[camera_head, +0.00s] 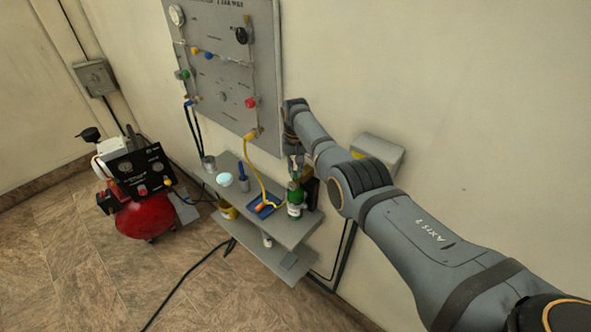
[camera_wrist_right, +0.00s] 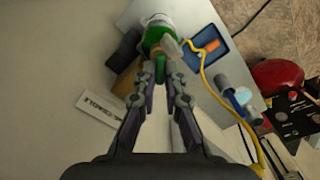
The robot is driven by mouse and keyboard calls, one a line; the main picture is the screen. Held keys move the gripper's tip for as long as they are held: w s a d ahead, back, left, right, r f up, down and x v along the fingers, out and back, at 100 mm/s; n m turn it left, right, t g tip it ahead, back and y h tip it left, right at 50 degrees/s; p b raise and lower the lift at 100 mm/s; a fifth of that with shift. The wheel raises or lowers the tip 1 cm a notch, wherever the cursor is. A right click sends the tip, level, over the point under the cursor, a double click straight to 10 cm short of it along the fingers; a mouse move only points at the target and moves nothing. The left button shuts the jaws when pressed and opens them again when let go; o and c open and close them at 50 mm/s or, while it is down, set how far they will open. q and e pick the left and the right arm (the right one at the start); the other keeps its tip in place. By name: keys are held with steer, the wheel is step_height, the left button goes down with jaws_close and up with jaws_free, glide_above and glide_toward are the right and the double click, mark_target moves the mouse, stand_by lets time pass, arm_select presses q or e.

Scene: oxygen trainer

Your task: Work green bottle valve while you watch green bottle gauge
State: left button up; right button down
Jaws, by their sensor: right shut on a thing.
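The green bottle (camera_head: 295,198) stands upright on the grey shelf, with a pale label on its front. My right gripper (camera_head: 294,168) reaches down over its top from above. In the right wrist view the bottle (camera_wrist_right: 154,36) lies beyond the fingertips. My right gripper (camera_wrist_right: 160,75) is shut on a small green piece at the bottle's top, which looks like the green bottle valve (camera_wrist_right: 160,65). A small pale, round part beside the bottle's neck may be the green bottle gauge (camera_wrist_right: 173,47); its face and needle cannot be read. My left gripper is not in view.
The shelf (camera_head: 292,234) also carries a blue tray (camera_head: 264,208) with an orange piece and a yellow hose (camera_head: 262,180). A grey panel (camera_head: 222,75) with gauges and coloured knobs hangs above. A red compressor (camera_head: 146,213) stands on the floor at left.

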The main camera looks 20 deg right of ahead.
steer(key=shift+n, duration=0.6)
steer(key=c, duration=1.4)
jaws_free()
steer(key=shift+r, duration=0.1)
step_height(320, 180, up, 12)
steer(key=shift+f, duration=0.1)
